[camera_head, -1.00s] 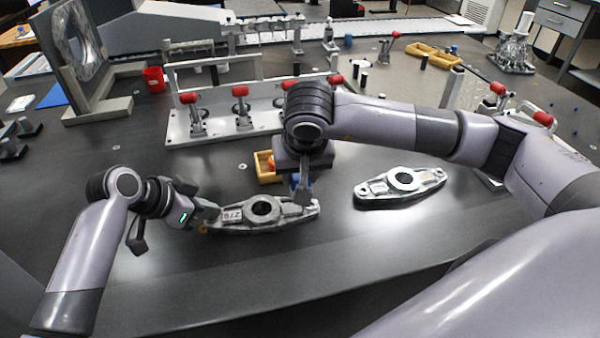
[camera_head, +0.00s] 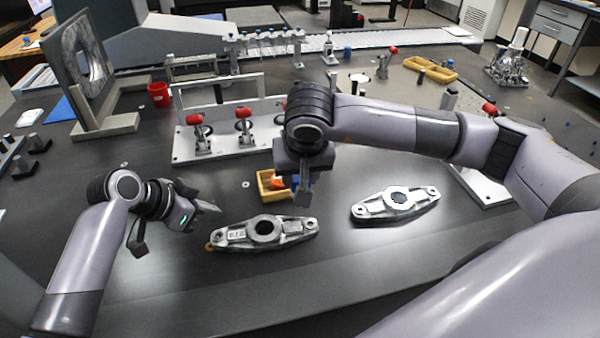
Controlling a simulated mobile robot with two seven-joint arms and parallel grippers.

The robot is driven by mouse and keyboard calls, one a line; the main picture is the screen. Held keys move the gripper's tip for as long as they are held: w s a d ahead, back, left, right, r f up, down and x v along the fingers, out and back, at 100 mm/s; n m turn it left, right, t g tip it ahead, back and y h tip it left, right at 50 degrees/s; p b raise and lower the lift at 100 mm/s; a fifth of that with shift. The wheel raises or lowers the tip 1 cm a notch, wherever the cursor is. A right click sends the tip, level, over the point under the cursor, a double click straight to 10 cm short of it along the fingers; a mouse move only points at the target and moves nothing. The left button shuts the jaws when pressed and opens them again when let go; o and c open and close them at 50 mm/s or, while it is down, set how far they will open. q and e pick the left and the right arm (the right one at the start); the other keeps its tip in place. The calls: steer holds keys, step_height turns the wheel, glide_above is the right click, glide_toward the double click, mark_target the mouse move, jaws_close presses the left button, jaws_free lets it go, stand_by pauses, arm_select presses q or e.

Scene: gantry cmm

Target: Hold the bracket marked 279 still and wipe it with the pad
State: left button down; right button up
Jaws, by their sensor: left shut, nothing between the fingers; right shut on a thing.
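The bracket marked 279 (camera_head: 240,241) is a grey metal casting with a round central bore, flat on the dark table. Its number plate at the left end looks upside down and is small to read. My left gripper (camera_head: 209,206) is shut and empty, behind the bracket's left end and apart from it. My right gripper (camera_head: 303,197) is shut on the pad, behind and above the bracket's right end. Only a bit of blue shows there, so the pad is mostly hidden. I cannot tell any contact with the bracket.
A second similar bracket (camera_head: 422,197) lies to the right. A yellow bin (camera_head: 266,188) with orange and blue items sits behind the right gripper. A white fixture with red-handled clamps (camera_head: 185,146) stands behind, with a red cup (camera_head: 158,94) beyond. The front table is clear.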

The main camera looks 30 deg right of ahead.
arm_select(q)
steer(key=p+v, duration=0.1)
steer(key=v, duration=1.1)
steer(key=shift+s, duration=0.1)
